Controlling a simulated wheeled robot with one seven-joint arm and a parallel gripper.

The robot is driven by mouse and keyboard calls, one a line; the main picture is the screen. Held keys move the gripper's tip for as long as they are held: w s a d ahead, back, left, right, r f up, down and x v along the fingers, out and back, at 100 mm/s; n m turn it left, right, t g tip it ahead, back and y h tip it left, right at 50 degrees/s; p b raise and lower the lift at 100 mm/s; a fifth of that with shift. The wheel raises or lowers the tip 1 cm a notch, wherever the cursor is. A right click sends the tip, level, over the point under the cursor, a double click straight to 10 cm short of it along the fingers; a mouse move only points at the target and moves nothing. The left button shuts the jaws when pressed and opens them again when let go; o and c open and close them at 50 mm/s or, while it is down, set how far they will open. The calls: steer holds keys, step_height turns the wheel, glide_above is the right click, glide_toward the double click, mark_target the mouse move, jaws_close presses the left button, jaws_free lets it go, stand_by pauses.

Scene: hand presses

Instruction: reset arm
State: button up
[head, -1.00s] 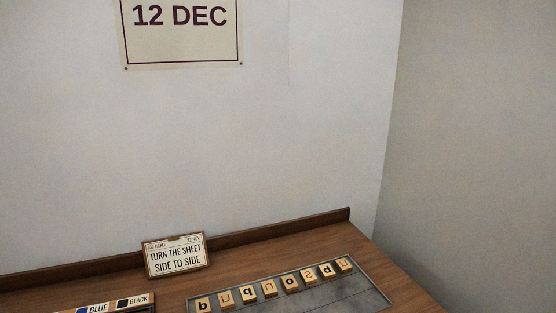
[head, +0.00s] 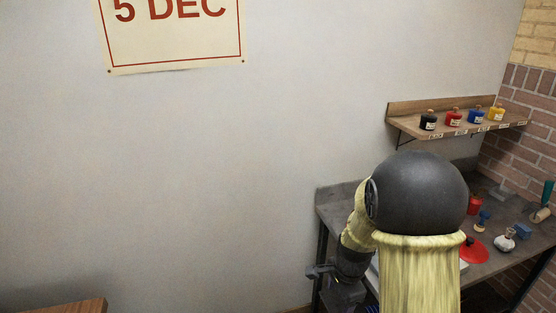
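My arm stands at the right of the head view, with a dark round joint and pale yellow links. It bends down to my gripper (head: 338,290), a dark shape low in the picture in front of the grey workbench's left end. The fingers are small, dark and partly cut off by the bottom edge, so their opening does not show. I see nothing clearly held.
The grey workbench (head: 334,194) carries a red round lid (head: 473,251), a red pot (head: 474,205) and small tools. Above it, a wooden shelf (head: 418,106) holds black, red, blue and yellow ink pots. A "5 DEC" poster (head: 172,40) hangs left. A wooden corner (head: 75,307) shows bottom left.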

steer(key=s+r+n+t+p, duration=0.1)
steer(key=s+r+n+p, duration=0.1)
steer(key=s+r+n, duration=0.7)
steer(key=s+n, duration=0.2)
steer(key=n, duration=0.3)
steer(key=shift+s+r+n, duration=0.2)
steer(key=shift+s+n, duration=0.1)
steer(key=shift+d, duration=0.1)
